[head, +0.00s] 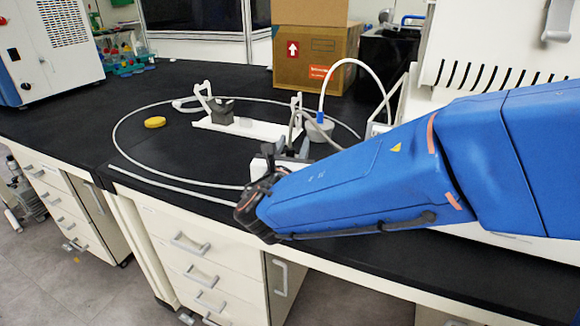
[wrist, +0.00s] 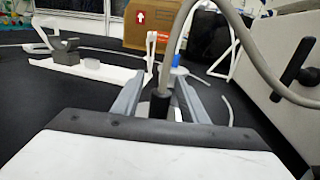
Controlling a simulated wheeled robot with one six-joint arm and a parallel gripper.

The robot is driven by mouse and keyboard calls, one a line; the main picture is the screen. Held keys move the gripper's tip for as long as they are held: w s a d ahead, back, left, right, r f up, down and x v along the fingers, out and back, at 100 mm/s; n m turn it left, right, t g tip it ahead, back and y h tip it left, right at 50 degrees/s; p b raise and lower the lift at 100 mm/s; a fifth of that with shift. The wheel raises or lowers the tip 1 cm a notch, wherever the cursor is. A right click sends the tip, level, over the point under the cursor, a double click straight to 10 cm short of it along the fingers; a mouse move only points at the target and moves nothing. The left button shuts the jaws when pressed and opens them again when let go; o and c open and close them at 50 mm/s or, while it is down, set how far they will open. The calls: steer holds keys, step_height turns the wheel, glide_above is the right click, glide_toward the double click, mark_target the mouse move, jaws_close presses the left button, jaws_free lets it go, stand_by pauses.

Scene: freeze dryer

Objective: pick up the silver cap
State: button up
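A small, short grey cylinder, which looks like the silver cap (head: 245,122), sits on the white rack (head: 218,128) beside a dark grey block. It also shows at the left in the wrist view (wrist: 91,64). A paler grey, cup-like piece (head: 320,131) stands under a blue-ended white hose at the rack's right. My gripper (head: 291,150) is over the bench, in front of the rack's right end and to the right of the small cylinder. In the wrist view, its fingers (wrist: 158,80) are apart, pointing towards the blue hose end.
A white tube (head: 150,177) loops on the black bench around the rack. A yellow disc (head: 155,122) lies left of the rack. A cardboard box (head: 310,60) stands behind. A white machine (head: 510,45) is at the right. The bench left of my gripper is mostly clear.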

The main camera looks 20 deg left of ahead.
jaws_close()
step_height(320, 180, up, 10)
stand_by(0.6)
